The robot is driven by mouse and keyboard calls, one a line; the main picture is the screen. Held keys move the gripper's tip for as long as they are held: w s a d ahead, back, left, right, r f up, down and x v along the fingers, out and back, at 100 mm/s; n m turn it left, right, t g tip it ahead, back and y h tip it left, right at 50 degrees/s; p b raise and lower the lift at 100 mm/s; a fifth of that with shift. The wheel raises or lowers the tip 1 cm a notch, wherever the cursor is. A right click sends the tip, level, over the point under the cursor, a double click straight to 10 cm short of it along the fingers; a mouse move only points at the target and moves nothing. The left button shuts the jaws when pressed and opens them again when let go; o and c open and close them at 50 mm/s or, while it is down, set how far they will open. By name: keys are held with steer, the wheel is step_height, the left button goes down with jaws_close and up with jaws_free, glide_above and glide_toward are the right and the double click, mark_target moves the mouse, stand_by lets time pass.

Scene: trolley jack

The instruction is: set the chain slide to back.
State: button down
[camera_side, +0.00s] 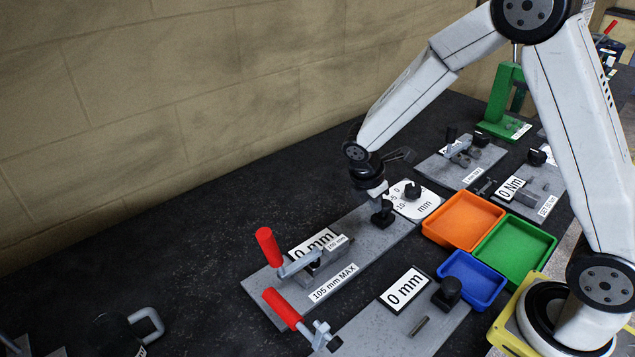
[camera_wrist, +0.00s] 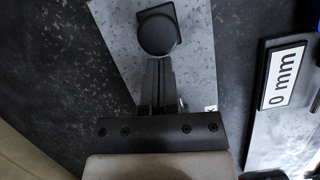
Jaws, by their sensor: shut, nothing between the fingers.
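No part is labelled as the chain slide, so I cannot tell for certain which one it is. A round black knob on a squarish black base (camera_wrist: 157,34) sits on a speckled grey plate (camera_wrist: 112,32) in the wrist view. The same plate, marked 105 mm MAX (camera_side: 333,282), runs across the middle of the side view. My gripper (camera_wrist: 158,62) is shut and empty, its fingertips close to the knob's near edge. Whether they touch it is unclear. In the side view my gripper (camera_side: 381,203) is low over the plate's far end, where the dark parts blend together.
Red-handled clamps (camera_side: 267,247) stand on the near plates. A white dial disc (camera_side: 424,205) lies just right of my gripper. Orange (camera_side: 463,243), green (camera_side: 540,262) and blue (camera_side: 483,296) trays lie further right. The black bench is clear towards the wall.

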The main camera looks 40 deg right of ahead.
steer(key=shift+d, duration=0.85)
steer(key=shift+a, duration=0.6)
steer(key=a, duration=0.3)
steer(key=shift+w+a+r, duration=0.1)
steer(key=shift+w+r, duration=0.25)
steer(key=v, duration=0.9)
steer(key=shift+r, duration=0.45)
steer(key=shift+s, duration=0.1)
